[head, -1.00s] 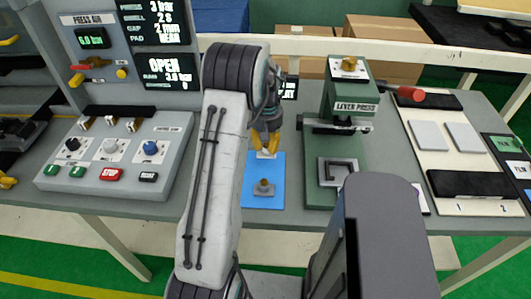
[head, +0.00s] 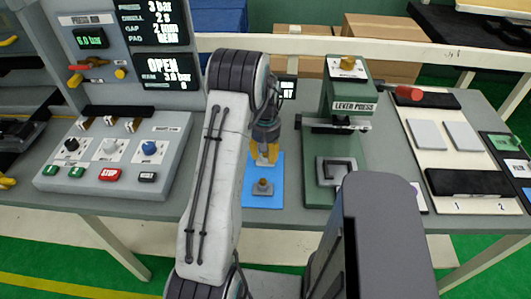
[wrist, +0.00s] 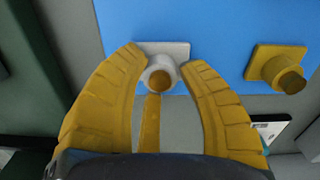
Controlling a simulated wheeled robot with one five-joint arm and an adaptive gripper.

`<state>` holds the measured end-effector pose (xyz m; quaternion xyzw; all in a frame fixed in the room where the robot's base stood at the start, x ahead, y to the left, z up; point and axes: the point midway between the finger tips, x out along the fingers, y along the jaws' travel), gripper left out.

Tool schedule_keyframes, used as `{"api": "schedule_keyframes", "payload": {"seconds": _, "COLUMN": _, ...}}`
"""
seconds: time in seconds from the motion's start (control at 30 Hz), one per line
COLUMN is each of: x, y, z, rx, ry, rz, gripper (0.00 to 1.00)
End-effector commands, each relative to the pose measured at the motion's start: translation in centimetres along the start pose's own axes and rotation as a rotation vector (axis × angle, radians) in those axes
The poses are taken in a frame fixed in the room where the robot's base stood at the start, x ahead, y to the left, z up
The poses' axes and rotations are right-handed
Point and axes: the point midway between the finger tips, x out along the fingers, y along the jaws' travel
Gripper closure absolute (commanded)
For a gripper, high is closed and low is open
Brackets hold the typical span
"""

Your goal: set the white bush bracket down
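The white bush bracket (wrist: 162,72) has a pale plate and a round bush with a brass-coloured centre. In the wrist view it lies between my yellow fingertips. My gripper (wrist: 163,68) is closed in around the bush, with its fingers along both sides. In the head view my gripper (head: 266,156) points down over the far end of the blue mat (head: 250,200), and the fingers mostly hide the bracket. The bracket is at or very near the mat; the exact contact is hidden.
The green lever press (head: 347,120) is close on the right. The grey control box (head: 118,160) stands on the left.

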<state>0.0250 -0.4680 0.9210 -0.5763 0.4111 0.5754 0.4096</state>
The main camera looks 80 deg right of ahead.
Motion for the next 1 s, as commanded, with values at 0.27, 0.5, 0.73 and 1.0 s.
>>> {"api": "schedule_keyframes", "payload": {"seconds": 0.27, "x": 0.0, "y": 0.0, "z": 0.0, "rx": 0.0, "ry": 0.0, "rz": 0.0, "gripper": 0.53}}
{"api": "schedule_keyframes", "payload": {"seconds": 0.5, "x": -0.7, "y": 0.0, "z": -0.1, "rx": 0.0, "ry": 0.002, "rz": 0.001, "gripper": 0.53}}
{"api": "schedule_keyframes", "payload": {"seconds": 0.73, "x": -4.0, "y": 0.1, "z": -0.1, "rx": 0.0, "ry": 0.006, "rz": 0.002, "gripper": 0.53}}
{"api": "schedule_keyframes", "payload": {"seconds": 1.0, "x": -8.6, "y": 0.1, "z": -0.1, "rx": 0.0, "ry": 0.004, "rz": 0.002, "gripper": 0.53}}
